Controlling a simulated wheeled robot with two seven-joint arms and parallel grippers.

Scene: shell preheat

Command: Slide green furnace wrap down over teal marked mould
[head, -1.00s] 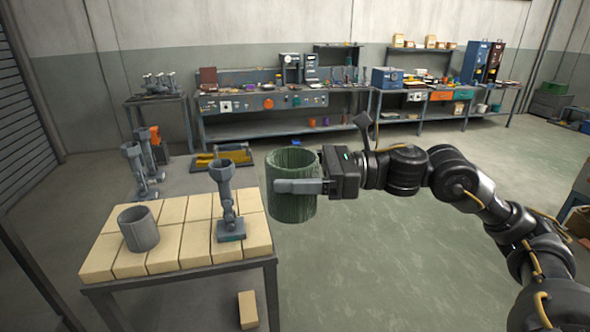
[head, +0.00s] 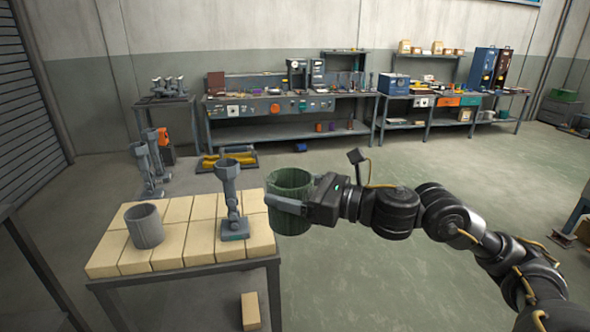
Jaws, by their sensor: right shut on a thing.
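The green furnace wrap (head: 291,184) is an upright, open-topped hollow cylinder. My right gripper (head: 285,205) is shut on its side, and holds it just off the right edge of the brick-topped table. The teal marked mould (head: 230,195) stands upright on the bricks, left of the wrap. It is a grey stem with a cup on top and a teal mark on its base (head: 234,231). The wrap is apart from the mould and beside it. My left gripper is not in view.
A grey hollow cylinder (head: 144,226) stands on the left part of the brick-topped table (head: 180,282). More grey moulds (head: 146,168) stand on the floor behind. A long workbench (head: 270,108) runs along the back wall. The floor right of the table is clear.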

